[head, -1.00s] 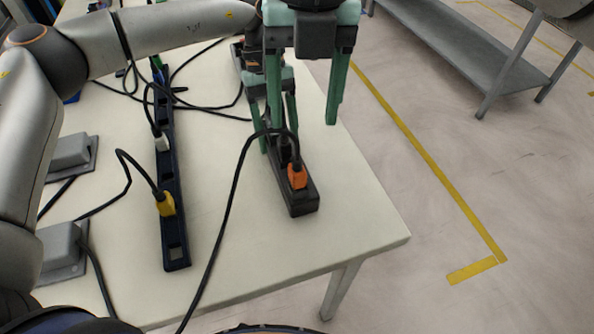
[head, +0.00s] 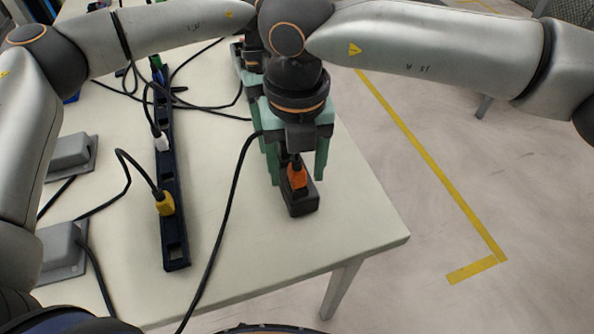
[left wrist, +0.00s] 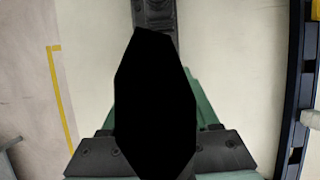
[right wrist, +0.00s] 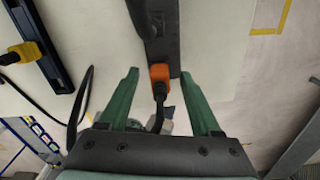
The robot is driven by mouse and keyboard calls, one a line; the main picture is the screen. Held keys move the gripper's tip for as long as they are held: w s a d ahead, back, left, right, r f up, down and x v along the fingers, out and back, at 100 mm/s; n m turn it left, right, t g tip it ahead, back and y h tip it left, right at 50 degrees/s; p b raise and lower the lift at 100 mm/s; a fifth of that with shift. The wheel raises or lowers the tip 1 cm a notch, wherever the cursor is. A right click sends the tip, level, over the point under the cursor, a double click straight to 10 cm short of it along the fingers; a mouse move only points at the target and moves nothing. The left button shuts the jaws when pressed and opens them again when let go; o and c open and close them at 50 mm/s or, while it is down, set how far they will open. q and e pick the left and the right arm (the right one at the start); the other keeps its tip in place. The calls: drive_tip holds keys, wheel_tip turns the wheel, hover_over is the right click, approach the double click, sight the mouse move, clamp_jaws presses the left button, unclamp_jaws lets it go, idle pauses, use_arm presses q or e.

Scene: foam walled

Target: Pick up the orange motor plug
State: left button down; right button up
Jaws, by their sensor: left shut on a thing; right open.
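The orange motor plug (head: 297,175) sits in the near end of a short black power strip (head: 300,204), its black cable arching up and left. My right gripper (head: 296,170) is open above it, its green fingers on either side of the strip. In the right wrist view the orange plug (right wrist: 159,73) lies between the open fingertips, with a gap on both sides. My left gripper (left wrist: 155,105) is shut farther back along the strip (left wrist: 155,12), apparently on the strip itself. A black shape covers its grasp in the left wrist view, and my right arm hides it in the head view.
A long dark blue strip (head: 174,235) to the left carries a yellow plug (head: 166,204) and a white plug (head: 162,143). Grey boxes (head: 62,250) stand at the left. Loose black cables cross the table (head: 345,215), whose front right area is bare.

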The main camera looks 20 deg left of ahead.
drive_tip(key=shift+f, duration=0.15)
drive_tip(key=shift+c, duration=0.2)
clamp_jaws()
idle(0.4)
